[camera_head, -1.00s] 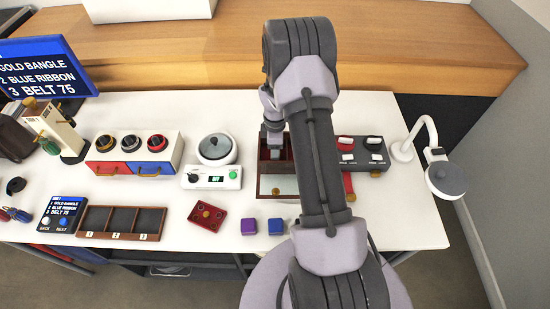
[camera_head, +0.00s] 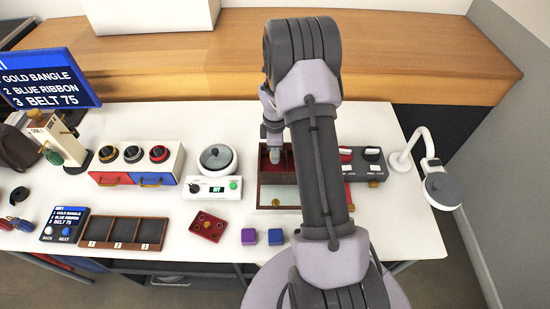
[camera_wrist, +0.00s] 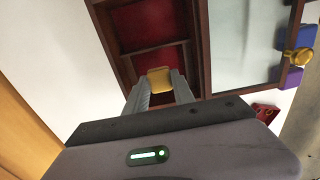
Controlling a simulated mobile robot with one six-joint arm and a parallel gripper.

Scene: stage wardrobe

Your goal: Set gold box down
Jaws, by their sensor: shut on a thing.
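A small gold box (camera_wrist: 159,79) is between the fingertips of my gripper (camera_wrist: 160,88) in the wrist view. The fingers are shut on it from both sides. My gripper (camera_head: 274,154) is over the red-lined compartments of a dark wooden case (camera_head: 262,190) in the head view. The wrist view shows the case's wooden divider (camera_wrist: 152,49) just beyond the gold box. I cannot tell whether the box touches the case. In the head view the gold box cannot be made out, and my arm covers the case's right side.
The case has a pale glassy front panel (camera_wrist: 245,45) with a gold knob (camera_wrist: 299,62). Purple (camera_head: 248,237) and blue (camera_head: 275,237) cubes and a red tray (camera_head: 207,226) lie in front. A white dial device (camera_head: 214,188) stands left, a grey switch box (camera_head: 371,165) right.

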